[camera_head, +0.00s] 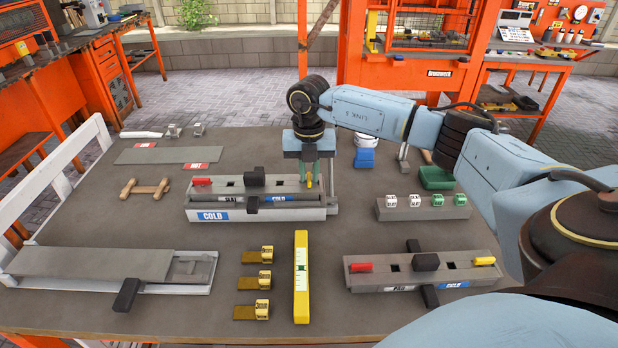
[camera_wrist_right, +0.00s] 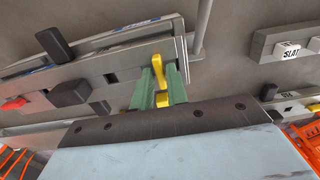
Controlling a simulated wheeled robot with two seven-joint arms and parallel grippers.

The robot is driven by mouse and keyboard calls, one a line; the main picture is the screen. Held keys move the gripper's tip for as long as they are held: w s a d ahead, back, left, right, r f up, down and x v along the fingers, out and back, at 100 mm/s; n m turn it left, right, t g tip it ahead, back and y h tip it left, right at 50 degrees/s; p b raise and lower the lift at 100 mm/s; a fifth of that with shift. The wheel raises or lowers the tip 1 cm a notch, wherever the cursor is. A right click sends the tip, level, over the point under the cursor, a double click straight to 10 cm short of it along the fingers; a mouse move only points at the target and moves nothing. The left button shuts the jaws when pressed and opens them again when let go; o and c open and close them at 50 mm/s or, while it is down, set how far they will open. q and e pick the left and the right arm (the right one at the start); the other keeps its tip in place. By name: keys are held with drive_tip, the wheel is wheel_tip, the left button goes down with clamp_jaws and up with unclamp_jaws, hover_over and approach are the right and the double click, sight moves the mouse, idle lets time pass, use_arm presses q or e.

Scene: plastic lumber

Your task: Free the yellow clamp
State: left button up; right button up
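The long grey mould (camera_head: 258,214) with a blue COLD label stands at the back centre of the table. The yellow clamp (camera_head: 309,181) is at its right end, and a red clamp (camera_head: 202,181) is at its left end. My right gripper (camera_head: 313,178) points down over the yellow clamp. In the right wrist view its two green fingers (camera_wrist_right: 163,85) stand close on either side of the yellow clamp (camera_wrist_right: 158,70), with little gap showing. The fingers partly hide the clamp's base. My left gripper is not in view.
A second mould (camera_head: 420,278) with red and yellow clamps lies front right. A yellow level (camera_head: 301,275) and several brass pieces (camera_head: 265,281) lie front centre. A block with white and green dice-like stamps (camera_head: 425,212) stands right.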

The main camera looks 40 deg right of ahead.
clamp_jaws()
drive_tip(key=n, duration=0.3)
drive_tip(key=shift+n, duration=0.9)
drive_tip(key=n, duration=0.4)
drive_tip(key=shift+n, duration=0.4)
